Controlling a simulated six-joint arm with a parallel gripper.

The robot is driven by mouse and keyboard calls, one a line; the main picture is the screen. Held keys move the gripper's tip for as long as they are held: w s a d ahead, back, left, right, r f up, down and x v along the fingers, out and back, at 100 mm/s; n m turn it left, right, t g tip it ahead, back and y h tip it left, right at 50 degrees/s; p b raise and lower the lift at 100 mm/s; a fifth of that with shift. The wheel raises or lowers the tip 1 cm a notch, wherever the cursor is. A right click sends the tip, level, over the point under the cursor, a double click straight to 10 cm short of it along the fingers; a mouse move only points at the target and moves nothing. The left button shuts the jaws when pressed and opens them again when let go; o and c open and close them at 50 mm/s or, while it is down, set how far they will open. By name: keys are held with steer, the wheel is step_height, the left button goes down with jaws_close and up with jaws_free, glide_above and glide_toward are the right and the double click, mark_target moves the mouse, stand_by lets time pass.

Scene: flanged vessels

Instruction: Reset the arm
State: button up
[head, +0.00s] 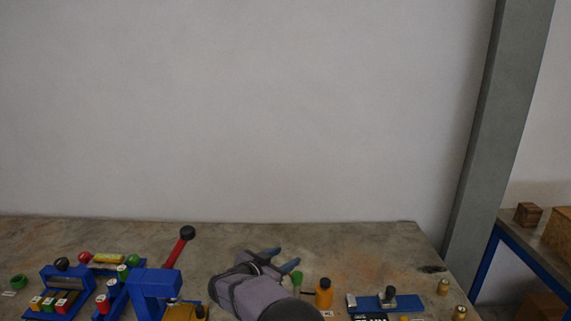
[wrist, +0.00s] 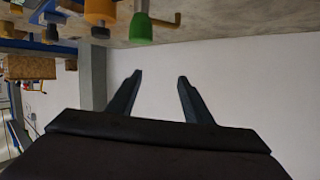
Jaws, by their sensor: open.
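My gripper (head: 284,258) is over the middle of the table in the head view, with its two dark fingers spread and nothing between them. In the wrist view my gripper (wrist: 158,78) is also open and empty, against a plain pale wall. That view is upside down, with the table surface along its top edge. An orange bottle (head: 324,293) stands just right of my gripper in the head view. A small green object (head: 297,280) is beside the fingers, partly hidden behind my arm.
A blue fixture (head: 150,285) with a red lever (head: 180,246) stands to the left. A blue plate (head: 386,303) with a clamp lies to the right, and brass pieces (head: 443,287) stand near the right edge. The table's back middle is clear.

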step_height(320, 180, up, 6)
steer(key=s+d+n+y+p, duration=0.1)
steer(key=s+n+y, duration=0.1)
steer(key=n+y, duration=0.45)
steer(key=s+d+f+g, duration=0.3)
steer(key=s+d+g, duration=0.1)
steer(key=s, duration=0.9)
steer(key=s+d+f+n+g+p, duration=0.1)
steer(key=s+d+f+g, duration=0.2)
steer(key=s, duration=1)
steer(key=s+d+f+g+y, duration=0.1)
steer(key=s+d+f+g, duration=0.3)
steer(key=s, duration=1)
steer(key=d, duration=0.3)
steer(key=shift+d+g+p, duration=0.35)
steer(key=shift+d+g, duration=0.05)
